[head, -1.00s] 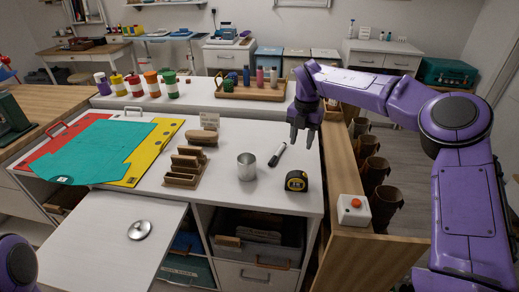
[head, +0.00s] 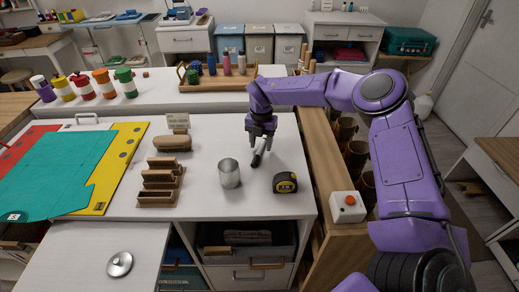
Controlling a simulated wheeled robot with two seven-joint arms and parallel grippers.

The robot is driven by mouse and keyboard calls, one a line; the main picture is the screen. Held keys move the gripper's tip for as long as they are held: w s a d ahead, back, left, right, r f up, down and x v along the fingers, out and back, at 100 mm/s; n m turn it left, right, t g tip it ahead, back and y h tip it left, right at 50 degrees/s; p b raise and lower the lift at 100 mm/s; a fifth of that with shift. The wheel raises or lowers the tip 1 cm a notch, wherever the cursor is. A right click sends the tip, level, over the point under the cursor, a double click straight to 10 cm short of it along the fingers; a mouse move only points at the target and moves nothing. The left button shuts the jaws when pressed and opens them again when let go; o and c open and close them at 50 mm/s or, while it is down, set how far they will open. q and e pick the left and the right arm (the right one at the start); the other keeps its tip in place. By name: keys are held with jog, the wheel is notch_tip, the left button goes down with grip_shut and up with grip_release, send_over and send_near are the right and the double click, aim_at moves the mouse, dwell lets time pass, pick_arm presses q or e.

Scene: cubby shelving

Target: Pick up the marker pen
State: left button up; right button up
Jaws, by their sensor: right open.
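The marker pen (head: 258,156), white with a black end, lies on the white cabinet top (head: 207,205) in the head view. My right gripper (head: 261,146) is directly over it, pointing down and open, with its fingers low around the pen's upper part. The fingers hide part of the pen, and I cannot tell whether they touch it. My left gripper is not in view.
A metal cup (head: 229,174) stands just left of the pen, and a yellow-black tape measure (head: 285,183) sits to its lower right. A wooden stepped holder (head: 160,184) and a brush (head: 172,141) are further left. A white box with a red button (head: 348,204) is at right.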

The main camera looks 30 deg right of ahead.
jog(key=shift+w+d+f, duration=0.1)
jog(key=shift+w+f, duration=0.4)
jog(key=shift+f, duration=0.3)
jog(key=shift+s+r, duration=0.15)
jog(key=shift+s, duration=0.1)
jog(key=shift+s+r, duration=0.1)
jog(key=shift+s, duration=0.05)
jog(key=c, duration=0.8)
grip_shut()
